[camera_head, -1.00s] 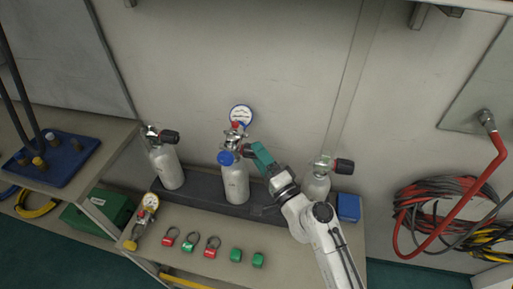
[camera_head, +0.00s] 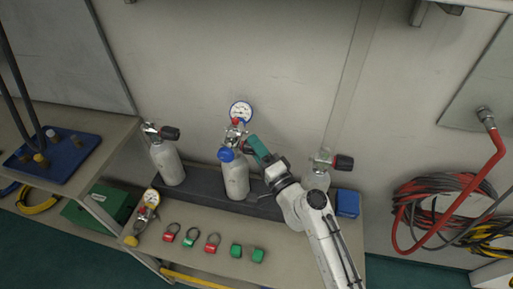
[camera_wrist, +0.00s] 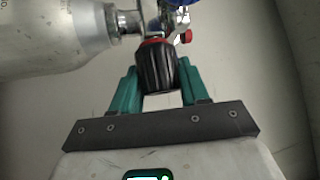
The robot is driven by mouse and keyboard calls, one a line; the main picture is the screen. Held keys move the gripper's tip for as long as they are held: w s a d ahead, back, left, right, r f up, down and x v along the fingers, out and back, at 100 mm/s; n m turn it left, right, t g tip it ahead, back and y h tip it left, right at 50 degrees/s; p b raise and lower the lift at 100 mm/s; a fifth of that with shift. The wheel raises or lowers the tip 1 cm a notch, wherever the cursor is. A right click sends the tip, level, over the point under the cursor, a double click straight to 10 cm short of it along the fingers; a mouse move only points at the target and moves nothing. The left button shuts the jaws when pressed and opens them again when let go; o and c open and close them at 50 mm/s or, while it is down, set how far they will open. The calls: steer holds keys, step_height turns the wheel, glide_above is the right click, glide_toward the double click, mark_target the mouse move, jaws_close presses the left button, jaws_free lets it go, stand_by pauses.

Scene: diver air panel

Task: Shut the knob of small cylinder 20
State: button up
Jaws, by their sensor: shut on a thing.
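The middle small cylinder (camera_head: 236,181) is pale grey and stands upright in the dark rack, with a valve (camera_head: 235,135), a round dial gauge (camera_head: 241,111) and a blue round part (camera_head: 226,155) at its top. I cannot read a number on it. My gripper (camera_head: 256,149) reaches the right side of its valve. In the wrist view a black ribbed knob (camera_wrist: 156,70) with a red ring sits between the teal fingers of my gripper (camera_wrist: 157,78), which are shut on it. In the head view the fingers hide this knob. The cylinder's neck (camera_wrist: 128,22) shows beside it.
Similar cylinders with black knobs stand left (camera_head: 167,163) and right (camera_head: 316,180), the right one partly behind my arm. A small gauge (camera_head: 151,197), several red and green tags (camera_head: 191,237) and a blue box (camera_head: 348,203) lie around the rack (camera_head: 205,184). Hoses hang at right (camera_head: 430,215).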

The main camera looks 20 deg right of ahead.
steer(key=shift+c, duration=0.8)
steer(key=p, duration=0.2)
steer(key=shift+r+m+g+p, duration=0.2)
steer(key=shift+m+g+p, duration=0.1)
steer(key=shift+p, duration=0.1)
steer(key=shift+h+p, duration=0.3)
steer(key=shift+p, duration=0.15)
steer(key=shift+f+m+p, duration=0.3)
steer(key=shift+m+p, duration=0.1)
steer(key=shift+p, duration=0.05)
steer(key=o, duration=1)
steer(key=shift+b+v, duration=1.45)
steer(key=shift+v, duration=3.95)
